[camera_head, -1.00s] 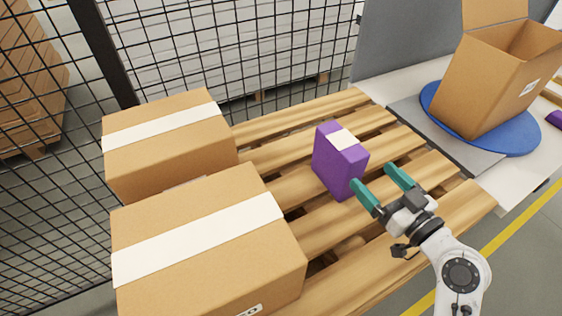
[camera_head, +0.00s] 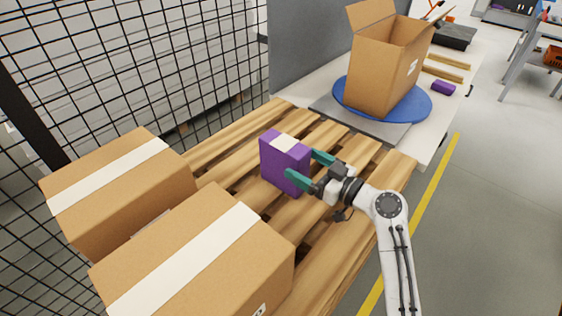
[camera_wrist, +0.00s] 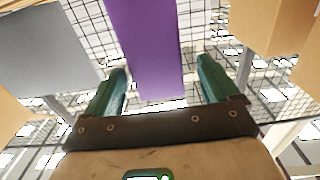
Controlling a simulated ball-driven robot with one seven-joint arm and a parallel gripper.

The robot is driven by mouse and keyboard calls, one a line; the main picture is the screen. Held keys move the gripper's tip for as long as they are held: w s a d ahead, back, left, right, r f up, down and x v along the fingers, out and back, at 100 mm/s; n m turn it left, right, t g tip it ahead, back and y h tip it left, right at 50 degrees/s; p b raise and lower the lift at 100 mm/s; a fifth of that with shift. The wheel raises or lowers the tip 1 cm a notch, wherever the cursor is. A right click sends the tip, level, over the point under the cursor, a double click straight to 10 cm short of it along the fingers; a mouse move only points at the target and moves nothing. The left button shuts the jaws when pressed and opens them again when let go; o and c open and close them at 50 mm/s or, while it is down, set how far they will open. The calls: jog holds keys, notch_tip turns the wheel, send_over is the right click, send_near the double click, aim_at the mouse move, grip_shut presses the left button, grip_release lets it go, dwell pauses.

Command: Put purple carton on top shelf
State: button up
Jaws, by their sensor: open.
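The purple carton (camera_head: 283,163) stands upright on the slatted wooden pallet (camera_head: 330,236), with a white label over its top. My gripper (camera_head: 308,167) is open at its right side, its green fingers reaching toward the carton, one on each side of its near part. In the wrist view the purple carton (camera_wrist: 146,48) lies between the two green fingers of my gripper (camera_wrist: 168,82), with a gap on the right. The left finger is close to it; I cannot tell if they touch. No shelf is clearly in view.
Two taped brown boxes stand on the pallet, one behind (camera_head: 120,195) and one in front (camera_head: 195,262). An open cardboard box (camera_head: 385,72) sits on a blue round plate (camera_head: 415,107) on a white table. A small purple item (camera_head: 443,88) lies there. A mesh fence (camera_head: 140,75) stands behind.

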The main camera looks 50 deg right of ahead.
aim_at(289, 153)
jog(key=w+p, duration=0.2)
jog(key=w, duration=0.3)
jog(key=shift+w+r+p, duration=0.15)
jog(key=shift+w+p, duration=0.05)
jog(key=shift+p, duration=0.1)
jog(key=shift+w, duration=0.25)
jog(key=shift+c, duration=0.3)
jog(key=c, duration=1.2)
jog(key=shift+c, duration=0.7)
jog(key=shift+r, duration=0.15)
